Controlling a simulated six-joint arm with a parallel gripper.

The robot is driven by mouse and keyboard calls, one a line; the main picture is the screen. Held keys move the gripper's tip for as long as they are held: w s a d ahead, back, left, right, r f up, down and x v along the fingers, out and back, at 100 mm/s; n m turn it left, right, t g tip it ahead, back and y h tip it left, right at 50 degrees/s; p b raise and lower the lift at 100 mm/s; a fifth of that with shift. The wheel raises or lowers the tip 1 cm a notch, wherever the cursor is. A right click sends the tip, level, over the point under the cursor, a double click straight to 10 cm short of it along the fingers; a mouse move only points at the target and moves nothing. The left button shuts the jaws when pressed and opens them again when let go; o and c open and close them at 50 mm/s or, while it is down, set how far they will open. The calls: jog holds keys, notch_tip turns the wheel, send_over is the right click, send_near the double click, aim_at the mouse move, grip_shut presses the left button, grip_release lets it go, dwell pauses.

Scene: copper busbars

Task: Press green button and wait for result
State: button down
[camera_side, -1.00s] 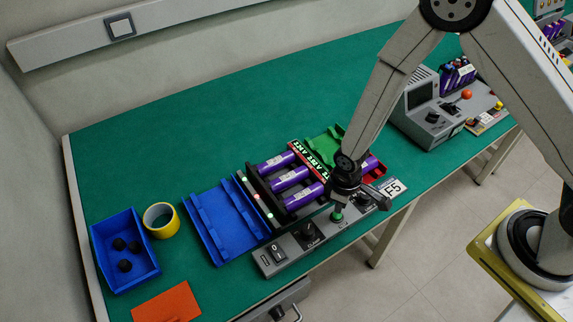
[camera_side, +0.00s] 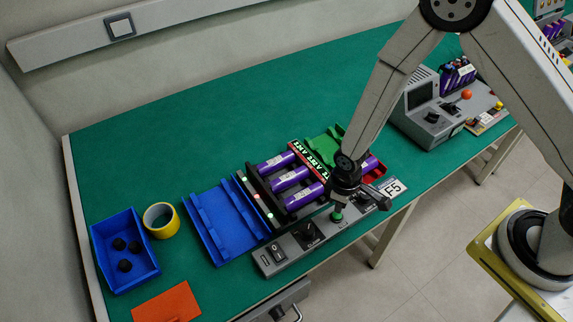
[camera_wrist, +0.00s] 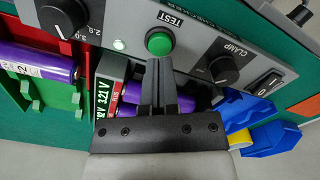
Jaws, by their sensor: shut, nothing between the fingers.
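The green button (camera_side: 337,216), labelled TEST, sits on the grey control panel (camera_side: 285,262) of the cell tester. It also shows in the wrist view (camera_wrist: 159,42), just beyond my fingertips. My gripper (camera_wrist: 159,62) is shut and empty, its tips close to the button's rim; I cannot tell whether they touch it. In the side view my gripper (camera_side: 338,207) is right above the button, partly hidden by the wrist. Purple cells (camera_side: 290,178) lie in the tester. Small green and red lights (camera_side: 255,196) glow on the strip.
A clamp knob (camera_wrist: 222,69) and a rocker switch (camera_wrist: 264,83) stand beside the button. A blue tray (camera_side: 225,222), blue bin (camera_side: 125,282), yellow tape roll (camera_side: 174,228) and orange sheet (camera_side: 168,304) lie to the left. The back of the green table is clear.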

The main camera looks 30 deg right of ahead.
jog(key=shift+f, duration=1.3)
dwell(0.7)
jog(key=shift+r, duration=0.1)
notch_tip(320, 180, up, 8)
dwell(1.4)
jog(key=s+d+r+m+t, duration=0.1)
jog(key=s+d+r+m, duration=0.1)
jog(key=d+r, duration=0.3)
jog(key=s+d+r+m+t, duration=0.1)
jog(key=s+d+r+m, duration=0.2)
jog(key=d+r, duration=0.3)
jog(key=shift+s+r+m+t, duration=0.25)
jog(key=shift+r+m, duration=0.25)
jog(key=shift+r, duration=1.6)
